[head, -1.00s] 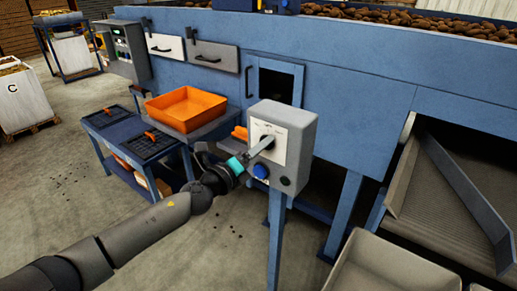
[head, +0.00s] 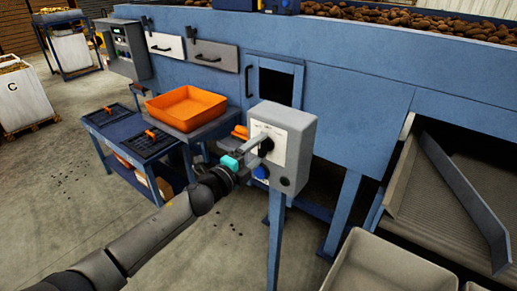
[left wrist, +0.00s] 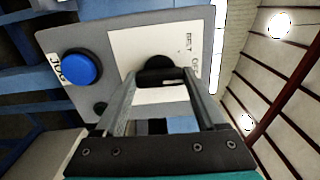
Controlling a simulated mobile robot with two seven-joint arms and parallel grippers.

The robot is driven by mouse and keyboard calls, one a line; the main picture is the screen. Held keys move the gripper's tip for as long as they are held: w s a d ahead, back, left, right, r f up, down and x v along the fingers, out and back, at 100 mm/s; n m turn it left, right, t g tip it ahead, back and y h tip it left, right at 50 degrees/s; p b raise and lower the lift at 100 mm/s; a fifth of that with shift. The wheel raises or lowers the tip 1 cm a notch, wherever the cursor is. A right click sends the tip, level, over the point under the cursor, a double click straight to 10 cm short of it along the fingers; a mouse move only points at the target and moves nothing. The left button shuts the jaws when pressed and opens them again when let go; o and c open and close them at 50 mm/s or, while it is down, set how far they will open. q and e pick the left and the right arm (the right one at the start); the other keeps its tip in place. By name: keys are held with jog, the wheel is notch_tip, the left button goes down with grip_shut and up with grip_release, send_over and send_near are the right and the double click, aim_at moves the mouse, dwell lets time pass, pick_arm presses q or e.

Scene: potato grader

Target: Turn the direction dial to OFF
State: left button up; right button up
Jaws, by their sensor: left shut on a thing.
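The direction dial (left wrist: 158,70) is a black knob on the pale plate of a grey control box (head: 300,135). In the left wrist view its pointer bar lies roughly across the picture. My left gripper (left wrist: 160,77) is shut on the dial, one finger on each side of it. In the head view the dial (head: 266,146) is partly covered by the fingers. Printed words stand to the right of the dial, one reading like OFF, partly cut by the finger. My right gripper is not in view.
A blue JOG button (left wrist: 82,67) sits on the box beside the plate. A dark round knob (head: 285,181) is low on the box. A pale bin (head: 380,262) is at front right.

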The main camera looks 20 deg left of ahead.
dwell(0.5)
pick_arm(q)
jog(key=o, duration=1.3)
jog(key=shift+s+a, duration=0.1)
jog(key=shift+s, duration=0.05)
jog(key=shift+b+v, duration=1.05)
jog(key=shift+v, duration=6.45)
